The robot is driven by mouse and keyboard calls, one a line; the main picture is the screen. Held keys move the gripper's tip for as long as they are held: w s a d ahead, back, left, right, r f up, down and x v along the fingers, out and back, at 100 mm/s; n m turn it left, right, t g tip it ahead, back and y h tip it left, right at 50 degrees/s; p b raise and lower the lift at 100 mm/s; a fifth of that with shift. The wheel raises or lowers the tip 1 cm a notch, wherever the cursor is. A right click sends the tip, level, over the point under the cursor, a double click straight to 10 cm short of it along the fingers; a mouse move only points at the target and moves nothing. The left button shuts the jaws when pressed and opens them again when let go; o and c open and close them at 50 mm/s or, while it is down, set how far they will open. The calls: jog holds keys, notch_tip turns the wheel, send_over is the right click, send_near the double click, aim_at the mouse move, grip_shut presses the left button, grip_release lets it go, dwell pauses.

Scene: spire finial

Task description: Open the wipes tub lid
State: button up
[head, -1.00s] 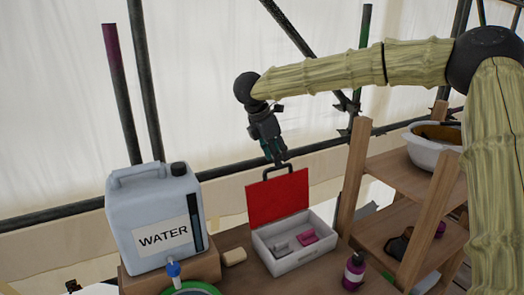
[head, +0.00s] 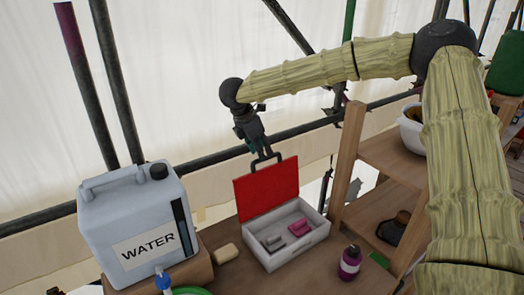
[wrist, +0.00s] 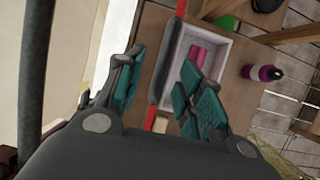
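A white tub (head: 292,257) with a red lid (head: 266,190) stands on the wooden table, and I see no wipes label on it. The lid stands up, tilted back at the far side, so the inside shows. The tub also shows in the wrist view (wrist: 224,62), with the lid (wrist: 168,62) nearly edge-on. A dark handle (head: 267,160) is on the lid's top edge. My gripper (head: 264,153) is just above the lid, at the handle. In the wrist view my gripper (wrist: 163,88) has its teal-padded fingers apart, one each side of the handle and lid edge.
Pink and grey rolls (head: 300,228) lie inside the tub. A water container (head: 135,225) and a tan block (head: 227,253) are left of it. A purple bottle (head: 350,262) stands right of it, before wooden shelves (head: 375,185) with a white basin (head: 411,135). Scaffold poles run behind.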

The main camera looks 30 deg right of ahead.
jog(key=shift+s+d+f, duration=0.3)
jog(key=shift+d+f, duration=0.1)
jog(key=shift+f, duration=0.2)
jog(key=shift+w+d+f+p, duration=0.15)
jog(key=shift+w+f+p, duration=0.15)
jog(key=shift+f, duration=0.3)
jog(key=shift+s+r, duration=0.1)
jog(key=shift+s, duration=0.05)
jog(key=shift+c, duration=0.7)
grip_shut()
